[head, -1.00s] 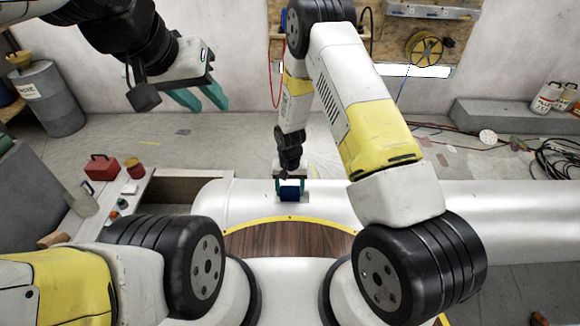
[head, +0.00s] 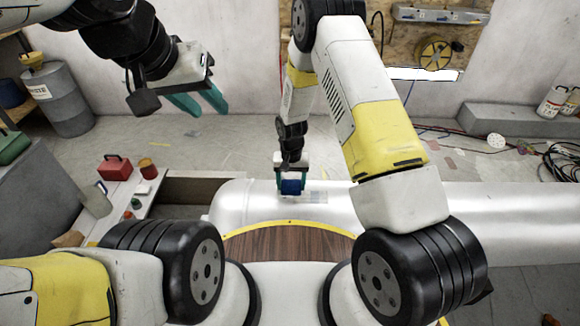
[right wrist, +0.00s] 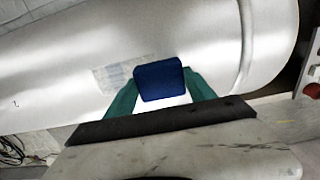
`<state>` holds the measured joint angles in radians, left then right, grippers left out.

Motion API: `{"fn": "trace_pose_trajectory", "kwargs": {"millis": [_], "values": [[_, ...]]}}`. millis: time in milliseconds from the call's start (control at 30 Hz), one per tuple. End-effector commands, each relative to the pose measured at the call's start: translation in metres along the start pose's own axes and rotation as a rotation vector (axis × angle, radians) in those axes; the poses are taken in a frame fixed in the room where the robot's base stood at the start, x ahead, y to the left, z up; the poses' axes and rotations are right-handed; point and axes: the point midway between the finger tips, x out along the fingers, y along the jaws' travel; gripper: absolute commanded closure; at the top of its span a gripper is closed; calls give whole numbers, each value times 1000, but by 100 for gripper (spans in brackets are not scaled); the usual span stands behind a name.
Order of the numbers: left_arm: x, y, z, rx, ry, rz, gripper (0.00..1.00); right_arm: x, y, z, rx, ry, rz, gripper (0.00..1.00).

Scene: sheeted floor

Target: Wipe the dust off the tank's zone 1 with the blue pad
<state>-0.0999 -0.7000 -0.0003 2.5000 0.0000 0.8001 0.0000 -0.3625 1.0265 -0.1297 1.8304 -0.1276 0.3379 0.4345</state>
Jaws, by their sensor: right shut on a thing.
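The tank (head: 420,220) is a long silvery cylinder lying across the floor; its rounded end is at the left in the head view. My right gripper (head: 292,182) is shut on the blue pad (head: 291,187), over the tank's top near that end. In the right wrist view the pad (right wrist: 160,80) sits between the green fingers, and a faint greyish, label-like patch (right wrist: 122,74) shows on the tank beside it. I cannot tell whether the pad touches the surface. No zone marking is readable. My left gripper (head: 200,102) is open and empty, raised at the upper left.
A bench at the left holds a red toolbox (head: 115,167), a red can (head: 148,168) and small items. A grey barrel (head: 58,98) stands behind. Hoses and cables (head: 560,150) lie on the floor at the right. A round wooden top with a yellow edge (head: 290,240) is before the tank.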

Motion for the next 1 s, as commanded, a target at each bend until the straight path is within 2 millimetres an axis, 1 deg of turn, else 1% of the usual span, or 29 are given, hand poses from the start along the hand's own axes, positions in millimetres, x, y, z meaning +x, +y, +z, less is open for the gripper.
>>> {"fn": "trace_pose_trajectory", "kwargs": {"millis": [33, 200, 500, 1000], "values": [[0, 0, 0, 0, 0, 0, 64, -6, 1, -2, 1, 3, -1, 81], [0, 0, 0, 0, 0, 0, 64, -21, 4, -6, 3, 3, -1, 81], [0, 0, 0, 0, 0, 0, 64, -44, 8, -10, 3, 0, 0, 81], [0, 0, 0, 0, 0, 0, 64, -46, 9, -11, 3, 0, 0, 81]]}}
